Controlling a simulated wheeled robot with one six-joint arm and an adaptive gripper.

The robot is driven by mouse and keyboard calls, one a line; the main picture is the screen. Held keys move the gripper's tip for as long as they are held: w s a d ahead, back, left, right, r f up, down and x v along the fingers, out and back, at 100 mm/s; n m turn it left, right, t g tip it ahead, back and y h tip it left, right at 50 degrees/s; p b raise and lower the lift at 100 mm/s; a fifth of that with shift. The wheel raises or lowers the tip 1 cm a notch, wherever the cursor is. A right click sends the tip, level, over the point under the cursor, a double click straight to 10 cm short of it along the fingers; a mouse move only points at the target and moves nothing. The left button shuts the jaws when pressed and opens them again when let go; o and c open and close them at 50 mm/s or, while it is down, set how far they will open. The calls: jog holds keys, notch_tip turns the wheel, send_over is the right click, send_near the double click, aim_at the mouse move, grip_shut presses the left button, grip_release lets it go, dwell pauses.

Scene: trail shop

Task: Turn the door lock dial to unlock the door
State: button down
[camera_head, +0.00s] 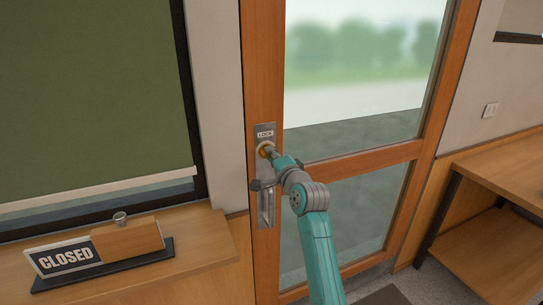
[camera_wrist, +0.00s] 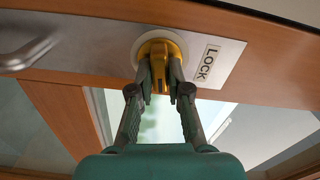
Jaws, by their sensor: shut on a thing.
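The brass lock dial (camera_wrist: 159,50) sits on a metal plate marked LOCK (camera_wrist: 212,62) on the wooden door. My gripper (camera_wrist: 160,78) is shut on the dial, with one finger on each side of its raised grip. In the head view the dial (camera_head: 265,150) shows just below the LOCK label, and my gripper (camera_head: 274,154) reaches it from the lower right. The door (camera_head: 263,60) has a wooden frame with glass panes and looks closed. A metal handle (camera_head: 266,208) is below the dial, partly hidden by my arm.
A wooden ledge (camera_head: 205,245) at the left holds a CLOSED sign (camera_head: 65,258) on a dark base. A green blind (camera_head: 85,100) covers the window above it. A wooden table (camera_head: 510,180) stands at the right. The floor before the door is partly visible.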

jog(key=shift+f+m, duration=0.1)
jog(key=shift+m, duration=1)
jog(key=c, duration=1.1)
grip_release()
jog(key=shift+s+d, duration=0.1)
jog(key=v, duration=1.1)
jog(key=shift+s+d, duration=0.1)
jog(key=shift+s, duration=0.3)
